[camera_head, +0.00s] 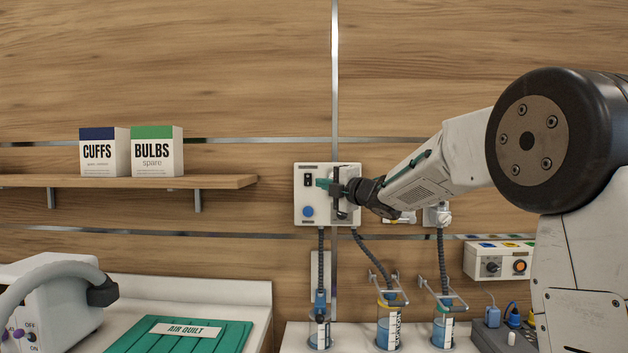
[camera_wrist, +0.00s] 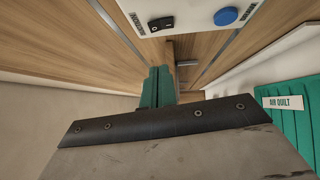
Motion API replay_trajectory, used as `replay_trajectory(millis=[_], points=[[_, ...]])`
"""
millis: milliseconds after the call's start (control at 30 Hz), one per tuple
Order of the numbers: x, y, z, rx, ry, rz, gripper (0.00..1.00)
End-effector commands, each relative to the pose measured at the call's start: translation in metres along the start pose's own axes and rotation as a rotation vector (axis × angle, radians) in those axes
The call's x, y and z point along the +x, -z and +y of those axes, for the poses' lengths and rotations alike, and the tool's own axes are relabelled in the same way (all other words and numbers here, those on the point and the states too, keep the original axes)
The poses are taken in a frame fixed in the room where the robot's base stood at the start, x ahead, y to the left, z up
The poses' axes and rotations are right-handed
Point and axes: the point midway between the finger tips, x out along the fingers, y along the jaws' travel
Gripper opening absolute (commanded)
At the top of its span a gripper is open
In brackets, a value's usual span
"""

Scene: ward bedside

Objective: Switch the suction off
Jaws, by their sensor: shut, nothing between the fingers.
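A white wall box (camera_head: 300,213) carries a black rocker switch (camera_head: 308,180) and a round blue button (camera_head: 308,211). The arm hides the box's right part.
Canisters with blue contents (camera_head: 389,333) stand below the box. Another control box (camera_head: 485,264) with knobs is at right. A shelf (camera_head: 225,182) holds CUFFS and BULBS cartons. At lower left are a grey-white hosed unit (camera_head: 60,320) marked OFF and ON, and a green AIR QUILT pack (camera_head: 225,338).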

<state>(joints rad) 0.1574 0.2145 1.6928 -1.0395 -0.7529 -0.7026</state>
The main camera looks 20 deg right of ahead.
Motion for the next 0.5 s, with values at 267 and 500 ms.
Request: replay_trajectory(millis=[267,500], points=[[0.054,-0.008,-0.001,0.000,0.000,-0.001,0.00],[0.071,-0.026,0.000,0.001,0.000,-0.001,0.00]])
